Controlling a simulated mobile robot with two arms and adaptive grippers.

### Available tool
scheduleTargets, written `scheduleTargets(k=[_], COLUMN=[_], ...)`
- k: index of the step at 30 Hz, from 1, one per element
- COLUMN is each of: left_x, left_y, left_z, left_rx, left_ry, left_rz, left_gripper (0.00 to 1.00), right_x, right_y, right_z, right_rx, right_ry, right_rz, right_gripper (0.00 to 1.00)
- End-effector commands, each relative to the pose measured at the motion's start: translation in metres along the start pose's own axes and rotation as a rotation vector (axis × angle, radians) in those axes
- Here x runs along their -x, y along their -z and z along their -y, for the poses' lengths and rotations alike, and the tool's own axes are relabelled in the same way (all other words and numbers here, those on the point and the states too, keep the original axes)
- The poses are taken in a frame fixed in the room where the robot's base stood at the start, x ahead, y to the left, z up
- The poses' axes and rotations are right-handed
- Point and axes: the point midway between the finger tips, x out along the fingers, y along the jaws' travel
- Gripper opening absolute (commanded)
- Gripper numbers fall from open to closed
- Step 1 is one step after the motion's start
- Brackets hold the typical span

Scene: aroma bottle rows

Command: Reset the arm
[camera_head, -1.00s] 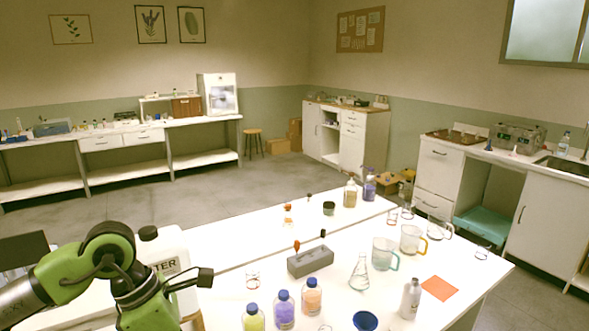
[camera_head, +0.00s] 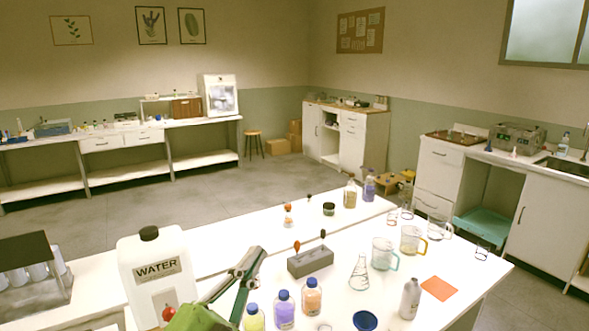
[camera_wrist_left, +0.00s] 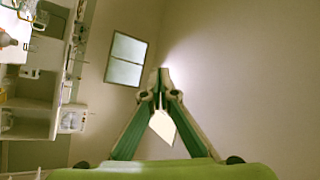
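My left arm comes in from the bottom left, and my left gripper (camera_head: 257,254) is over the left part of the white table, above the coloured bottles and left of the grey block. Its fingers converge to touching tips, so it looks shut. In the left wrist view, the gripper (camera_wrist_left: 162,76) points toward a plain wall, with its green-sided fingers meeting at the tips. A small pale patch shows between the fingers; I cannot tell what it is. My right gripper is not in view.
A white water jug (camera_head: 155,268) stands left of my gripper. Near it are a yellow-green bottle (camera_head: 254,318), a purple bottle (camera_head: 284,310), an orange bottle (camera_head: 311,297) and a grey block (camera_head: 310,264). Beakers, a flask (camera_head: 359,276) and a blue funnel (camera_head: 365,320) stand further right.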

Motion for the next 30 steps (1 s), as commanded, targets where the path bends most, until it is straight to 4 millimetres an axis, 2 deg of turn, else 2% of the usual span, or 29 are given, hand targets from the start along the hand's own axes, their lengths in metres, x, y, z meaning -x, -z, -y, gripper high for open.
scheduleTargets(k=[1,4,6,8,10,12,15,18,24,25,26,30], left_x=[0.015,0.055,0.091,0.126,0.169,0.214,0.271,0.32,0.401,0.412,0.415,0.419], left_y=[-0.034,-0.094,-0.126,-0.148,-0.165,-0.174,-0.176,-0.169,-0.142,-0.137,-0.14,-0.166], left_z=[-0.012,-0.041,-0.065,-0.088,-0.113,-0.137,-0.165,-0.185,-0.21,-0.213,-0.219,-0.253], left_rx=[0.097,0.258,0.358,0.437,0.523,0.6,0.688,0.757,0.864,0.879,0.882,0.873], left_ry=[-0.02,-0.07,-0.114,-0.155,-0.207,-0.262,-0.336,-0.404,-0.527,-0.546,-0.553,-0.562], left_rz=[0.143,0.415,0.589,0.735,0.895,1.045,1.226,1.371,1.61,1.643,1.654,1.66], left_gripper=[0.0,0.0,0.0,0.0,0.0,0.0,0.0,0.0,0.0,0.0,0.0,0.0], right_x=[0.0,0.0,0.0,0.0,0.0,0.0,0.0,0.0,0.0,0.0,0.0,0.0], right_y=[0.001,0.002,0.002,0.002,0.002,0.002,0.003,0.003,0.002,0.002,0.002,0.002], right_z=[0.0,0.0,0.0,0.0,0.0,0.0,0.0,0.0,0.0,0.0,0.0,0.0], right_rx=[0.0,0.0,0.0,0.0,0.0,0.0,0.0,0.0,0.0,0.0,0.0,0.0], right_ry=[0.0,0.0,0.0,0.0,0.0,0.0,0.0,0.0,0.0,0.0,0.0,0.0], right_rz=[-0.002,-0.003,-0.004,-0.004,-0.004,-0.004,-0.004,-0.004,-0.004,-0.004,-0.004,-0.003], right_gripper=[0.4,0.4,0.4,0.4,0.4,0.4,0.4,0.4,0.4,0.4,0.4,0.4])
